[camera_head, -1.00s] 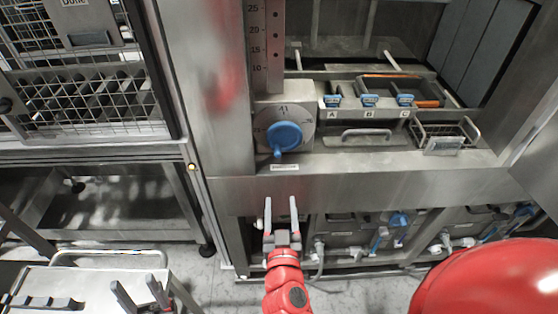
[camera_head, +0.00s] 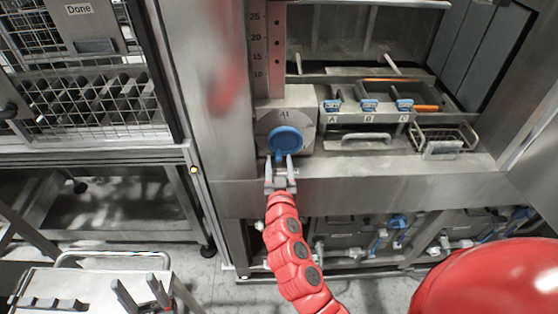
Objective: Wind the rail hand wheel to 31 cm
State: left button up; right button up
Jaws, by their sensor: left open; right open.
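The rail hand wheel (camera_head: 285,138) is a blue disc with a small knob at its lower edge. It sits on a grey round dial plate whose top mark looks like 41. My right gripper (camera_head: 279,160), on the red arm, is open, its fingertips at the wheel's lower edge with one on each side of the knob. I cannot tell whether they touch it. My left gripper (camera_head: 142,292) is open and empty at the bottom left, over the grey cart.
A vertical scale (camera_head: 277,45) with marks from 10 to 25 stands above the wheel. To the right are blue clips labelled A, B, C (camera_head: 369,106) and a wire basket (camera_head: 443,138). A steel ledge (camera_head: 390,190) runs below. A caged rack (camera_head: 90,90) stands left.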

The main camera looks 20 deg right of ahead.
grip_shut()
dwell(0.3)
jog(key=shift+f+n+b, duration=0.1)
jog(key=shift+n+b, duration=0.2)
jog(key=shift+n, duration=0.1)
